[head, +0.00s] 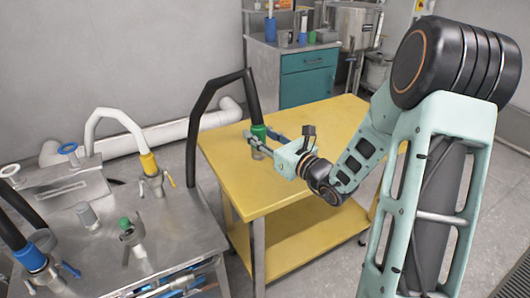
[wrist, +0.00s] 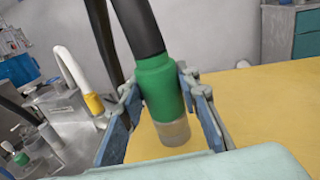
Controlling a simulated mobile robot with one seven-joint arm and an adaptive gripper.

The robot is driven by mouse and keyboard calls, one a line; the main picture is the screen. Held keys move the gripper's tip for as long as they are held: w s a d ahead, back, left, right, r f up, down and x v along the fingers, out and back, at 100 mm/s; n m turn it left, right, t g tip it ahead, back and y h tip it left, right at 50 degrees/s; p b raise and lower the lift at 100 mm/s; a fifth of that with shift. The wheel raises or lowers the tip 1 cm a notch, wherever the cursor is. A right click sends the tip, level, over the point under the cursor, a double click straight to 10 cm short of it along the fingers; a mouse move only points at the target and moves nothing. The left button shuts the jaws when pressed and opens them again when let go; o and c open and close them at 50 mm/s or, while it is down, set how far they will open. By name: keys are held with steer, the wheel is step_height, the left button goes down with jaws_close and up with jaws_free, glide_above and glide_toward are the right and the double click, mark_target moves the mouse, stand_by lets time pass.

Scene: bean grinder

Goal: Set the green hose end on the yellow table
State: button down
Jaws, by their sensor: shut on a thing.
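The green hose end (head: 258,133) has a green collar with a metallic tip and hangs from a black hose. My gripper (head: 262,140) is shut on it over the left part of the yellow table (head: 330,125). In the wrist view the green hose end (wrist: 160,90) stands roughly upright between the two blue-grey fingers of my gripper (wrist: 162,110). Its metal tip points down at the yellow table top (wrist: 265,105). I cannot tell whether the tip touches the table.
A metal bench (head: 175,225) with valves stands left of the table. A white hose with a yellow end (head: 149,163) and a blue hose end (head: 30,258) are on it. The black hose (head: 212,92) arches from the bench. The table's right part is clear. A teal cabinet (head: 306,78) stands behind.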

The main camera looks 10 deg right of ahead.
steer(key=shift+w+d+f+b, duration=0.25)
steer(key=shift+d+f, duration=0.1)
steer(key=shift+f, duration=0.6)
steer(key=shift+w+d+f+b, duration=0.1)
steer(key=shift+d+f+b, duration=0.2)
steer(key=shift+f, duration=0.6)
steer(key=shift+w+d+f+b, duration=0.2)
steer(key=shift+d+f, duration=0.2)
steer(key=shift+f, duration=0.55)
steer(key=shift+f, duration=0.15)
steer(key=c, duration=1.9)
jaws_free()
steer(key=shift+f, duration=0.15)
steer(key=o, duration=0.4)
steer(key=shift+o, duration=0.2)
